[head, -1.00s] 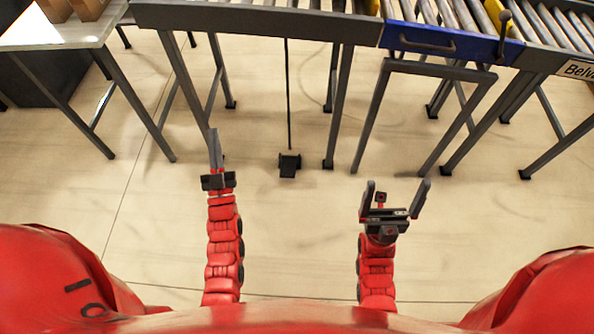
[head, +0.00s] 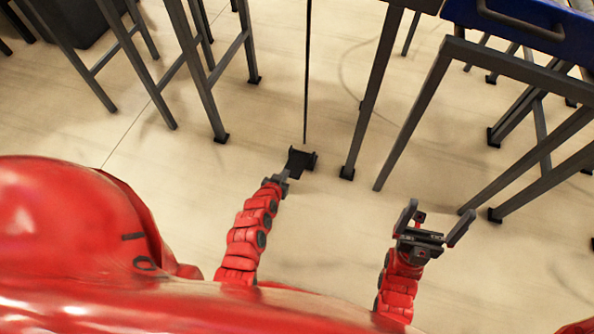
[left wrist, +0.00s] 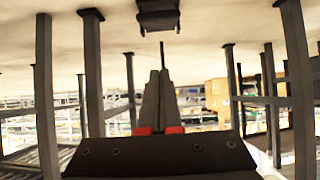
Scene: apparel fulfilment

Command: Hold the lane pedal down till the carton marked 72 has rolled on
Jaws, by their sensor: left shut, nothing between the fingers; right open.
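The black lane pedal (head: 302,160) sits on the floor below the conveyor, with a thin dark rod (head: 307,70) rising from it. My left gripper (head: 286,173) is shut and empty, with its fingertips at the near left edge of the pedal. In the left wrist view, which shows the floor at the top, the pedal (left wrist: 158,14) lies beyond the shut fingers (left wrist: 158,75). I cannot tell whether they touch it. My right gripper (head: 434,228) is open and empty over bare floor. No carton marked 72 can be made out.
Dark conveyor legs (head: 375,95) stand right of the pedal, and more legs (head: 195,70) stand to its left. A grey frame (head: 412,115) under the blue-fronted section (head: 530,25) is further right. The floor in front of the pedal is clear.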

